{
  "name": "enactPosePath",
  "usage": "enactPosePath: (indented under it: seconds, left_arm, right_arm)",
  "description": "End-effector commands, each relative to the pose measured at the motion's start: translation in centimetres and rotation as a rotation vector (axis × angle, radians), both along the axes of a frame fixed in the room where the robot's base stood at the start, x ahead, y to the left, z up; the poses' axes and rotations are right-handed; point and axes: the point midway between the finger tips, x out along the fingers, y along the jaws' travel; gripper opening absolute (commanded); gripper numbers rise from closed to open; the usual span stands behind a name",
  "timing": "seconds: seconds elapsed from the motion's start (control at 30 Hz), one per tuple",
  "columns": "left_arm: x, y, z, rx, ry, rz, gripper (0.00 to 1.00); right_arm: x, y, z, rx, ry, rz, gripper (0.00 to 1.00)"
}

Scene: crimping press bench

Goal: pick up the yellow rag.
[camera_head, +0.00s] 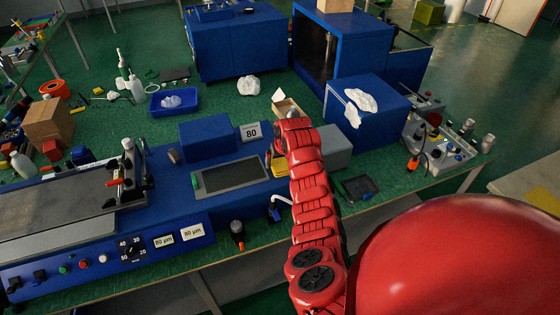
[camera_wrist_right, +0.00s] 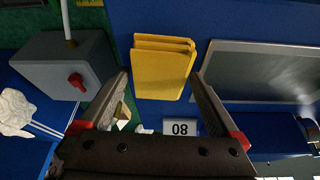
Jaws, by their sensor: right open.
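The yellow rag (camera_wrist_right: 162,66) is a folded, layered rectangle lying on the blue surface of the press. In the head view only a small part of the rag (camera_head: 269,161) shows, beside my red right arm, which hides the rest. My right gripper (camera_wrist_right: 160,78) is open and empty. In the wrist view its two dark fingers lie on either side of the rag; I cannot tell how far above it they are. My left gripper is not in view.
A dark screen panel (camera_head: 232,176) lies left of the rag, with the "80" sign (camera_head: 251,132) behind it. A grey box (camera_wrist_right: 66,63) with a red knob stands close by. White crumpled cloths (camera_head: 360,100) lie on a blue box to the right.

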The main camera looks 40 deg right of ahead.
Motion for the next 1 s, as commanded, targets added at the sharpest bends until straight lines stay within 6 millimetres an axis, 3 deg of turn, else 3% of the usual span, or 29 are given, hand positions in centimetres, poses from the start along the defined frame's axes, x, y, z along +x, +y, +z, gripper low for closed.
enactPosePath:
  seconds: [0.3, 0.7, 1.0]
  left_arm:
    - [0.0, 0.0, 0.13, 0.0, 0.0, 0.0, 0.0]
    - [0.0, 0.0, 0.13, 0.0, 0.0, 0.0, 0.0]
    - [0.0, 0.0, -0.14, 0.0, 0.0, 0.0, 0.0]
  right_arm:
    - [0.17, -0.02, -0.3, -0.001, -0.002, 0.002, 0.97]
    - [0.16, -0.02, -0.29, -0.001, -0.002, 0.001, 0.28]
    - [0.18, -0.04, -0.15, -0.001, -0.002, 0.001, 0.28]
